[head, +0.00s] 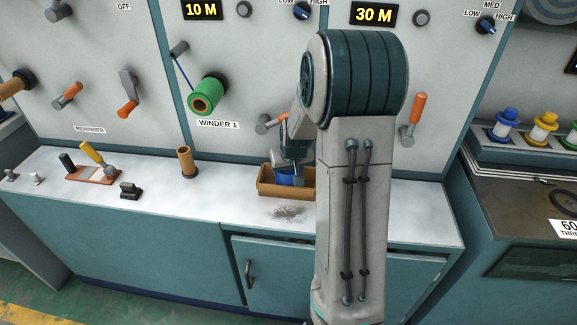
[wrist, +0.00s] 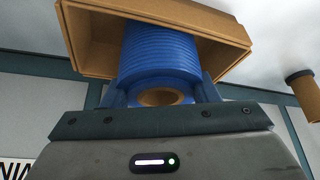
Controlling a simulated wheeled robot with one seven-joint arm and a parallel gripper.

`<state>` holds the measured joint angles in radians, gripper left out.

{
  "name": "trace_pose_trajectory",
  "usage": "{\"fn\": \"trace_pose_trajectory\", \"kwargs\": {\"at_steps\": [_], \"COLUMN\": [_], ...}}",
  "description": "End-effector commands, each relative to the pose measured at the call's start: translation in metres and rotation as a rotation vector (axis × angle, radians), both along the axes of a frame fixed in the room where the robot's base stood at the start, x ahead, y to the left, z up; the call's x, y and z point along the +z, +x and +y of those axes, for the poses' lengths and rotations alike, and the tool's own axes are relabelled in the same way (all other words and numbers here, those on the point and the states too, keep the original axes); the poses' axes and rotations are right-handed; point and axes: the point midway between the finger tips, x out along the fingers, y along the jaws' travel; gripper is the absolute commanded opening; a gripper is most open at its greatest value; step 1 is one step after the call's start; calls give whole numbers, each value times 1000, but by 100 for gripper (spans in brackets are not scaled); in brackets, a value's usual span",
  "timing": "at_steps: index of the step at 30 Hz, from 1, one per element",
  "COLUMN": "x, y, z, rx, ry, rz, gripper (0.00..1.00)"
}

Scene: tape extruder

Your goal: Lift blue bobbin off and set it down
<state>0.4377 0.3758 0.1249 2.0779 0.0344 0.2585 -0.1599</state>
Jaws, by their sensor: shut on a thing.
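The blue bobbin (wrist: 158,62) is a ribbed blue roll with a tan core, large in the wrist view. My gripper (wrist: 160,96) is shut on it, one finger on each side. The bobbin is at the open cardboard box (wrist: 85,38), with part of it inside the box walls. In the head view the blue bobbin (head: 285,180) shows low inside the box (head: 277,190), below my gripper (head: 296,168). My arm hides the right part of the box. I cannot tell whether the bobbin touches the box floor.
On the white counter (head: 222,200) stand a cardboard tube (head: 187,162), a dark block (head: 130,190) and a tray with a yellow-handled tool (head: 93,173). A green bobbin (head: 207,94) sits on Winder 1. Grey debris (head: 288,213) lies before the box.

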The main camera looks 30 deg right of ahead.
Motion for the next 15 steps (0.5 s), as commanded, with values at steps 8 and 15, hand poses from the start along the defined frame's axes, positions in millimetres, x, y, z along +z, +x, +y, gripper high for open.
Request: {"fn": "trace_pose_trajectory", "kwargs": {"at_steps": [8,15], "x": [-5,-4], "y": [0,0], "z": [0,0], "rx": [0,0], "ry": [0,0], "rz": [-1,-1], "gripper": [13,79]}}
